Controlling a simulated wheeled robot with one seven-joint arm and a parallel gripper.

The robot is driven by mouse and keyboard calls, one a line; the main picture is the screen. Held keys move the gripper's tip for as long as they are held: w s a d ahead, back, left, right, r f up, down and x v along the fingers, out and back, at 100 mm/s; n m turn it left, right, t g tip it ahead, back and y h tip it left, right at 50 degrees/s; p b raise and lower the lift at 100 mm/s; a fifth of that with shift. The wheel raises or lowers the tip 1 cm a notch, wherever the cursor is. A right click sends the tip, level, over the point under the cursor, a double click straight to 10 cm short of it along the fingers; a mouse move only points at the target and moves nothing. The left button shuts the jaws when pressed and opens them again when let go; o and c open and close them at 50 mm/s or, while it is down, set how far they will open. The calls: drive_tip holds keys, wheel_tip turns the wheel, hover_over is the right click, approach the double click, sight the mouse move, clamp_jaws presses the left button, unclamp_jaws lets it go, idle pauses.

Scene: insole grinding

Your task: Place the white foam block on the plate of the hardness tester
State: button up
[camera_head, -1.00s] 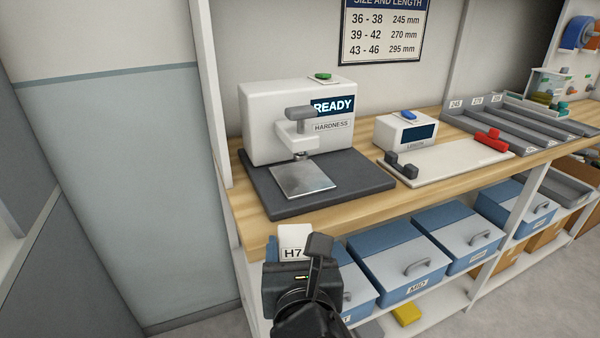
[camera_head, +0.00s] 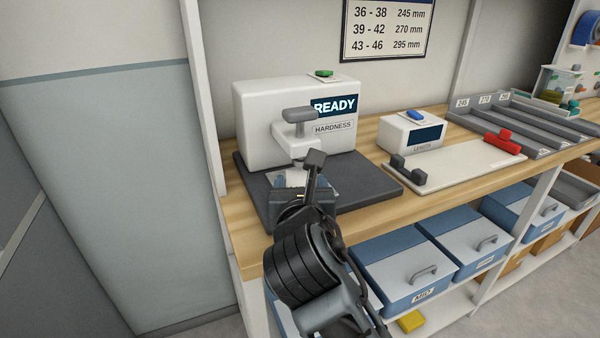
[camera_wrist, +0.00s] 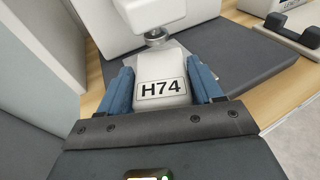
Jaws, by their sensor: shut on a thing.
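The white foam block (camera_wrist: 160,72), labelled H74, is between the blue fingers of my gripper (camera_wrist: 164,85) in the wrist view. My gripper is shut on it. In the head view my gripper (camera_head: 298,180) is over the front of the hardness tester (camera_head: 260,110), and the block is mostly hidden behind it. The tester is white, shows READY, and has a dark base (camera_head: 365,185). Its metal plate (camera_head: 322,183) is largely covered by my gripper. In the wrist view the round presser (camera_wrist: 155,37) is just beyond the block's far end. I cannot tell whether the block touches the plate.
A length gauge (camera_head: 408,132) with a white bed and red slider (camera_head: 508,141) stands to the right on the wooden bench (camera_head: 375,133). Grey sorting trays (camera_head: 520,120) lie farther right. Blue bins (camera_head: 405,268) sit on the shelf below. A wall panel is at the left.

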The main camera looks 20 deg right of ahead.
sight(300, 172)
drive_tip(key=x, duration=0.3)
drive_tip(key=r+x, duration=0.1)
drive_tip(key=x, duration=0.1)
drive_tip(key=shift+w+d, duration=0.15)
drive_tip(key=shift+w, duration=0.3)
drive_tip(key=shift+s+f, duration=0.1)
drive_tip(key=shift+f, duration=0.25)
drive_tip(key=shift+f, duration=0.1)
drive_tip(key=o, duration=1)
drive_tip(key=shift+s, duration=0.15)
drive_tip(key=v, duration=1.2)
